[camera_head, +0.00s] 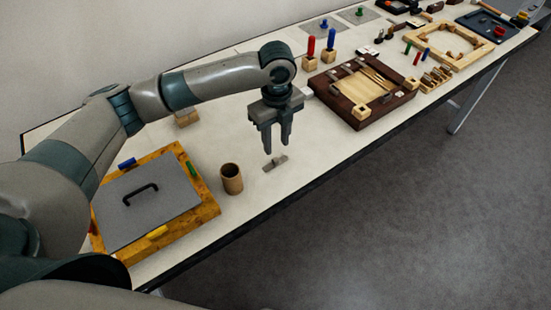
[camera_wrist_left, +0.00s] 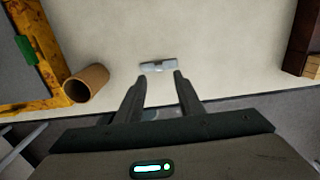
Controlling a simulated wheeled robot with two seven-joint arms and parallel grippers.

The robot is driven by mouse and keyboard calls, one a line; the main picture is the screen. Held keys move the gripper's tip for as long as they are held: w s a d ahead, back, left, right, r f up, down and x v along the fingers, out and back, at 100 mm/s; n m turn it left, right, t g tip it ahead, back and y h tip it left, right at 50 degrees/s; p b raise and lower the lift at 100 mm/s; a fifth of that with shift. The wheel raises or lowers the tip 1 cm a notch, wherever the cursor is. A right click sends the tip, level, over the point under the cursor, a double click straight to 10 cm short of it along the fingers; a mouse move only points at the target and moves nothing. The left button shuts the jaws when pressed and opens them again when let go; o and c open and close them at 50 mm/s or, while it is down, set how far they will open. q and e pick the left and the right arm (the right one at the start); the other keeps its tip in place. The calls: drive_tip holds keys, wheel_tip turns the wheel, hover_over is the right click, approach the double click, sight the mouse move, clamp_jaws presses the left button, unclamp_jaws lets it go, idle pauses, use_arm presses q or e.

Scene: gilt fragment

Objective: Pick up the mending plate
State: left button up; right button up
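The mending plate is a small flat grey metal piece (camera_head: 275,163) lying on the white table, near its front edge. It also shows in the left wrist view (camera_wrist_left: 158,66), just beyond the fingertips. My left gripper (camera_head: 276,143) is above the plate, pointing down, with its two fingers apart and nothing between them. In the left wrist view the open fingers (camera_wrist_left: 156,76) frame the plate without touching it. My right gripper is in neither view.
A brown cup (camera_head: 232,179) stands left of the plate. Further left is a wooden frame (camera_head: 208,208) with a grey handled panel (camera_head: 165,205). A dark wooden tray (camera_head: 340,108) lies to the right. The table's front edge is close to the plate.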

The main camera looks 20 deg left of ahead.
sight(276, 160)
use_arm(q)
drive_tip(key=shift+f, duration=0.8)
drive_tip(key=shift+s+f+p, duration=0.15)
drive_tip(key=shift+f+p, duration=0.5)
drive_tip(key=shift+p, duration=0.1)
wheel_tip(276, 160, down, 3)
drive_tip(key=shift+p, duration=0.65)
drive_tip(key=shift+f, duration=0.45)
clamp_jaws()
